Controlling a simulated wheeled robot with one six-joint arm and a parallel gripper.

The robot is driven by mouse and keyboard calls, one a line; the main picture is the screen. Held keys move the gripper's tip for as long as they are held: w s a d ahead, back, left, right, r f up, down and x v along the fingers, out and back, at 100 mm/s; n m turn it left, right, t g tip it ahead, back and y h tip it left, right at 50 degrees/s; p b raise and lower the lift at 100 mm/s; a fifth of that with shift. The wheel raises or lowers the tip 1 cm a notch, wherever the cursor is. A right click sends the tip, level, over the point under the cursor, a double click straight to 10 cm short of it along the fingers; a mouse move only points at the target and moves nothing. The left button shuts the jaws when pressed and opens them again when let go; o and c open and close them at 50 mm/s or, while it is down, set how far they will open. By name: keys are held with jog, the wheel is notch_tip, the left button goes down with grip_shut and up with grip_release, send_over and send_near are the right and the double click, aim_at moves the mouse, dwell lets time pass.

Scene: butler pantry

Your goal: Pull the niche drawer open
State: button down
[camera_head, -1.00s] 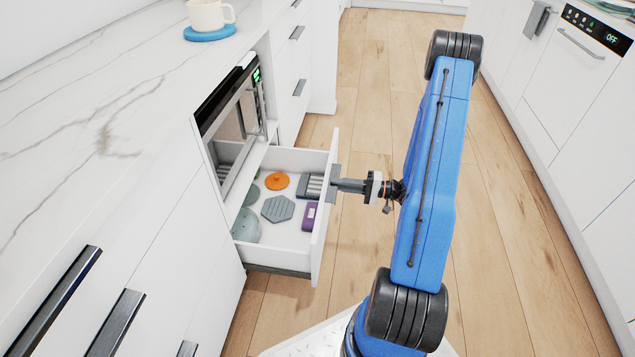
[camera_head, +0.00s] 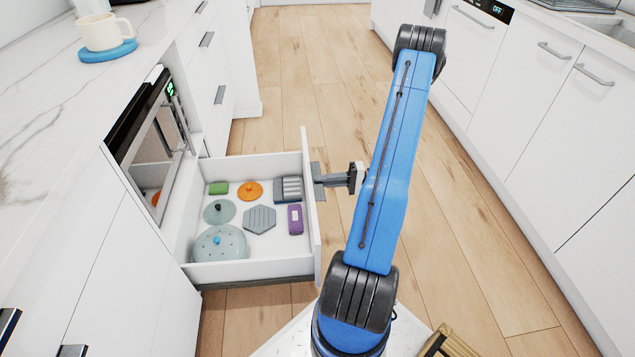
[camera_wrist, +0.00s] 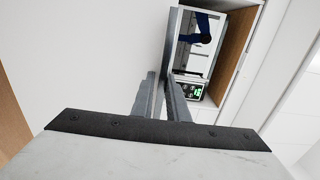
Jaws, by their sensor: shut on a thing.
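The niche drawer (camera_head: 250,268) stands far out from the cabinet below the built-in oven, with its inside in full view. My gripper (camera_head: 318,180) is at the outer face of the drawer front, shut on the dark handle there. The grip itself is mostly hidden in the head view. In the wrist view my gripper's two grey fingers (camera_wrist: 165,98) are close together at a narrow upright bar beside a broad pale surface. Inside the drawer lie an orange lid (camera_head: 250,191), a grey hexagonal mat (camera_head: 260,219), a purple box (camera_head: 295,219) and several other items.
The oven (camera_head: 157,145) sits above the drawer. A cream mug (camera_head: 102,33) stands on a blue coaster (camera_head: 108,52) on the marble counter (camera_head: 40,110). Wood floor (camera_head: 310,70) is free between the cabinet rows. A wooden object (camera_head: 447,342) shows at the bottom right.

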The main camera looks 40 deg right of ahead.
jog(key=c, duration=1.7)
grip_release()
jog(key=shift+d, duration=0.15)
jog(key=v, duration=1.7)
jog(key=shift+s, duration=0.1)
